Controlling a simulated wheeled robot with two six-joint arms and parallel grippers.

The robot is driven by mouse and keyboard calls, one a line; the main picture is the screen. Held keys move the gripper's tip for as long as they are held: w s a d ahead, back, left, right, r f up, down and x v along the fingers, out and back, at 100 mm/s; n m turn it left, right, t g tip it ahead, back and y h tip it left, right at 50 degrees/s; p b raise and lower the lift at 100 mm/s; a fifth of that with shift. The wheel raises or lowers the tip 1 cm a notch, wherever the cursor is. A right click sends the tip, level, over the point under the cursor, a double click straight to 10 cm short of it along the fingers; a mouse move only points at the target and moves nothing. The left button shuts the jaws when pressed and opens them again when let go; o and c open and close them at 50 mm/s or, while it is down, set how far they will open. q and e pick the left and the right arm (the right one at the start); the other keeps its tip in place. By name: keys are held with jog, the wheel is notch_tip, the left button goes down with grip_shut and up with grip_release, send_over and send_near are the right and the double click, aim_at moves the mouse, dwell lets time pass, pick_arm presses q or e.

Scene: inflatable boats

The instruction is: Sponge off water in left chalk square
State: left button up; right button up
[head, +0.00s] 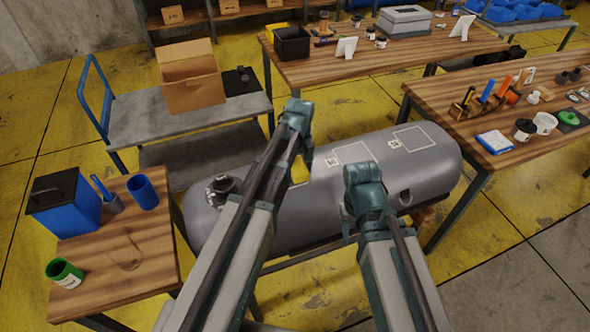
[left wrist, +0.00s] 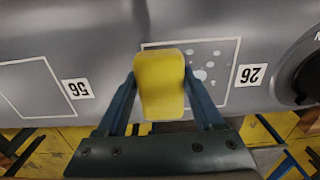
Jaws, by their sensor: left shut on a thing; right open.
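A grey inflatable tube (head: 280,205) lies across the middle, with two chalk squares on top. The left chalk square (head: 366,149) also shows in the left wrist view (left wrist: 238,45), which looks from the opposite side. Several pale water drops (left wrist: 204,72) lie in it, beside a label (left wrist: 250,75). My left gripper (head: 302,160) is shut on a yellow sponge (left wrist: 160,88). The sponge overlaps the square's edge in the wrist view; I cannot tell if it touches the tube. The right chalk square (head: 415,138) is farther along. My right gripper (head: 350,208) is open, over the tube's near side.
A black valve (head: 221,186) sticks up at the tube's left end. A small wooden table (head: 150,255) at left holds a blue bin (head: 66,205), blue cup (head: 143,192) and green can (head: 64,272). A cart (head: 130,125) and cluttered workbenches (head: 450,125) stand behind and right.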

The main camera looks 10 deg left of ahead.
pick_arm(q)
jog(key=shift+d+r, duration=0.1)
jog(key=shift+s+a, duration=0.65)
jog(key=shift+a, duration=0.35)
jog(key=shift+s+a, duration=0.65)
jog(key=shift+a, duration=0.35)
jog(key=shift+s+a, duration=0.55)
jog(key=shift+a, duration=0.3)
jog(key=shift+s+a, duration=0.5)
jog(key=shift+a, duration=0.35)
jog(key=shift+w+f, duration=0.2)
jog(key=shift+w, duration=0.05)
jog(key=shift+w+d, duration=0.3)
jog(key=shift+w, duration=0.1)
jog(key=shift+w+d, duration=0.45)
jog(key=shift+d, duration=0.3)
jog(key=shift+w+d, duration=0.45)
jog(key=shift+d, duration=0.3)
